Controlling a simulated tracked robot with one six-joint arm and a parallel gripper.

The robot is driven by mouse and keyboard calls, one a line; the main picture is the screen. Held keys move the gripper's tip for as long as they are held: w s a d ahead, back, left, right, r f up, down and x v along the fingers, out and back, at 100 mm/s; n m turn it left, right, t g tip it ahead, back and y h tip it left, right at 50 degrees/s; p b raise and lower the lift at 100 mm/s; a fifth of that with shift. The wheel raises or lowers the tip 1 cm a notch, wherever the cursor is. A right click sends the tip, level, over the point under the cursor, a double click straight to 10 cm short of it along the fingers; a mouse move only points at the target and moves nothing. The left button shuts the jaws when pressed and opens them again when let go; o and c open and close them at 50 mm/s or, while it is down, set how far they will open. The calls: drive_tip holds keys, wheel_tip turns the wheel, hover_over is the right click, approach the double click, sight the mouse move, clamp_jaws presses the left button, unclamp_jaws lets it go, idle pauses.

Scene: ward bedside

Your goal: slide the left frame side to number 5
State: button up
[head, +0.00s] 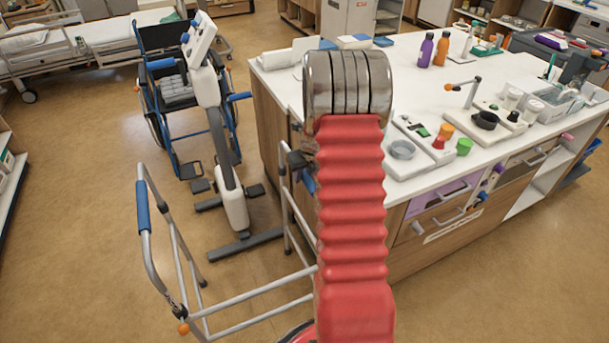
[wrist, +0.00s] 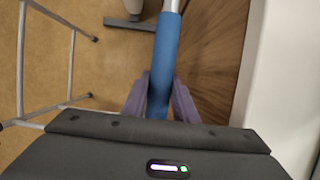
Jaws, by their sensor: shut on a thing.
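A grey tubular walking frame (head: 255,292) stands on the floor beside the counter. Its picture-left side carries a blue hand grip (head: 143,206). Its other side, against the counter, carries a second blue grip (wrist: 165,55), which shows only as a small patch in the head view (head: 308,184). My gripper (wrist: 159,98) is shut around this second grip, one purple-grey finger on each side. In the head view my gripper (head: 299,160) is partly hidden behind my red arm. I see no number marks on the frame; I cannot tell which side the task calls left.
The counter (head: 285,82) stands close on the right, with bottles, cups and small fixtures on top. An exercise machine (head: 220,140) and a blue wheelchair (head: 160,65) stand behind the frame. A bed (head: 105,38) is at the back left.

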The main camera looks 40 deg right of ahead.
drive_tip(key=shift+c, duration=1)
drive_tip(key=shift+r, duration=0.15)
drive_tip(key=shift+w+r, duration=0.1)
drive_tip(key=shift+r, duration=3.65)
drive_tip(key=o, duration=1.2)
drive_tip(key=shift+f, duration=0.1)
drive_tip(key=v, duration=0.7)
